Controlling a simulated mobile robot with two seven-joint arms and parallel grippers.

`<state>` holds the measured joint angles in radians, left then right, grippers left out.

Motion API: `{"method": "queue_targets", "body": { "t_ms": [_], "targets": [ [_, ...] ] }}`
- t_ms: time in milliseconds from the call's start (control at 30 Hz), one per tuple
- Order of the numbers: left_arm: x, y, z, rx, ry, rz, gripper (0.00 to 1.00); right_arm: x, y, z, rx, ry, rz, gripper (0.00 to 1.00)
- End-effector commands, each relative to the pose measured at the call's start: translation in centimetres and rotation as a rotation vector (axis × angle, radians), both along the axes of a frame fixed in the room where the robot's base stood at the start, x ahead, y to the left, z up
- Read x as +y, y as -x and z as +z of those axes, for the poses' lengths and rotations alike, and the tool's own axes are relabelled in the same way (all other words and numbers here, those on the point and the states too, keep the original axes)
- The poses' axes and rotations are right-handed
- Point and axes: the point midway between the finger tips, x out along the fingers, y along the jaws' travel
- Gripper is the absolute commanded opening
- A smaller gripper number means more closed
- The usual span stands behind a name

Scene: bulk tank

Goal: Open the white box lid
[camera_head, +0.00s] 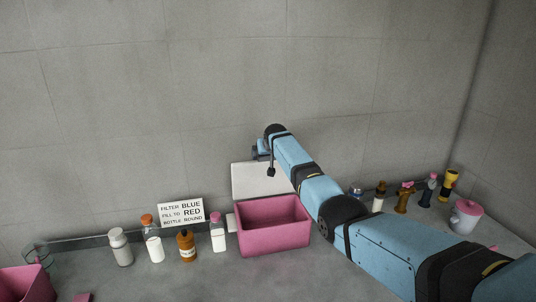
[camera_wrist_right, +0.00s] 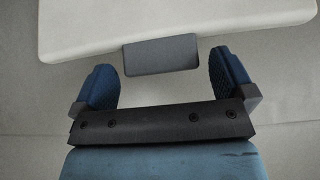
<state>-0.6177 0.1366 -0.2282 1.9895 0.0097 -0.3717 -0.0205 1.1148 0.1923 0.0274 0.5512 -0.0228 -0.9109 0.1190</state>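The white box lid (camera_head: 252,182) shows as a pale panel behind the pink bin, partly hidden by the bin and my right arm. I cannot tell its exact tilt. In the right wrist view, the white lid (camera_wrist_right: 90,28) spans the top, with a dark grey tab (camera_wrist_right: 160,55) on its near edge. My right gripper (camera_wrist_right: 162,63) is open, one blue finger on each side of the tab, with gaps to both. In the head view, my right gripper (camera_head: 257,150) is small and partly hidden at the arm's end, above the panel. My left gripper is not in view.
A pink bin (camera_head: 272,242) stands in front of the lid. Several bottles and a sign (camera_head: 182,212) stand to its left. A pink-lidded pot (camera_head: 465,217) and several small items are at right. Another pink container (camera_head: 25,285) is at lower left. A wall rises behind.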

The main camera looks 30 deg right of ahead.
Motion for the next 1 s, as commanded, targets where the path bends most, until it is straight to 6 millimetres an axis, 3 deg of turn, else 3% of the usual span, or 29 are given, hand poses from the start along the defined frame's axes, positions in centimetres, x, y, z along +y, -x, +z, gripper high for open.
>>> {"method": "queue_targets", "body": {
  "t_ms": [367,1000],
  "targets": [
    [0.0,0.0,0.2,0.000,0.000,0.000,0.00,0.4,1.4,1.4,-0.001,0.001,0.001,1.00],
    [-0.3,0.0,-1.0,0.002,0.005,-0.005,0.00,2.4,8.6,9.3,-0.002,0.001,0.000,1.00]
  ]
}}
